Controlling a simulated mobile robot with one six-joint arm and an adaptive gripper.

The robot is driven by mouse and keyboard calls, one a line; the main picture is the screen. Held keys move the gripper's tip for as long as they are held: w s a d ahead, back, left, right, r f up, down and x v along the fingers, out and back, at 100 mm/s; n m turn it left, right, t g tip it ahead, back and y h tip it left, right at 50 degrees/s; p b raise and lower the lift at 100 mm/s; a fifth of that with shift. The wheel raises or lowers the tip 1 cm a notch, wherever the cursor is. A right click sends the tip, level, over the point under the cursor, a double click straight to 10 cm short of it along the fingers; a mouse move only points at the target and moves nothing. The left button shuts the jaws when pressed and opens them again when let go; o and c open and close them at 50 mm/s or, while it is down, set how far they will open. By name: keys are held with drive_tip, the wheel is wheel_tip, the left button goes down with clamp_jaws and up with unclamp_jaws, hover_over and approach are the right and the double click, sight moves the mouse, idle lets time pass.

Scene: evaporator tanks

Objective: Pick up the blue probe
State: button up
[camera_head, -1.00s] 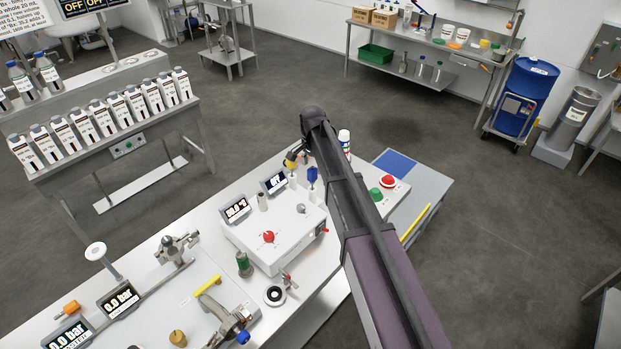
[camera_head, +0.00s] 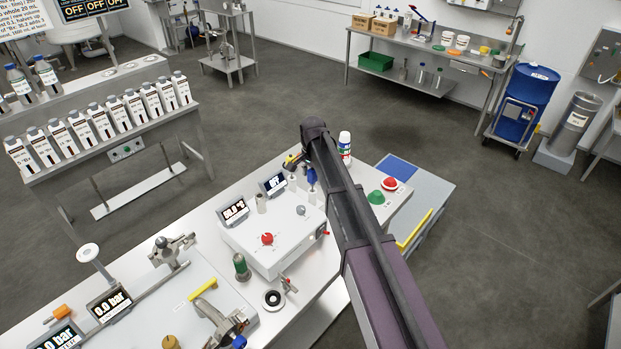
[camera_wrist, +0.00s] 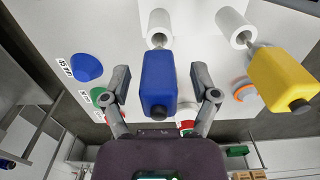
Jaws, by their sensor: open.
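The blue probe (camera_wrist: 160,82) has a blue block-like handle with a dark end. In the wrist view it is centred between the two fingers of my gripper (camera_wrist: 160,92), with a gap visible on each side. My gripper is open. In the head view the blue probe (camera_head: 311,176) stands at the back of the white control box, close to the end of my arm. My gripper itself is mostly hidden there behind my arm. In the wrist view the blue probe lines up with a white cylindrical holder (camera_wrist: 155,25).
A yellow probe (camera_wrist: 285,78) is close on the right in the wrist view, by another white holder (camera_wrist: 235,27). In the head view a white bottle (camera_head: 344,147), a green button (camera_head: 376,197) and a red button (camera_head: 390,183) stand right of the control box (camera_head: 275,235).

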clamp_jaws()
drive_tip(key=shift+r, duration=0.2)
idle(0.4)
wheel_tip(320, 180, up, 10)
drive_tip(key=p, duration=1)
drive_tip(key=shift+f, duration=0.2)
idle(0.3)
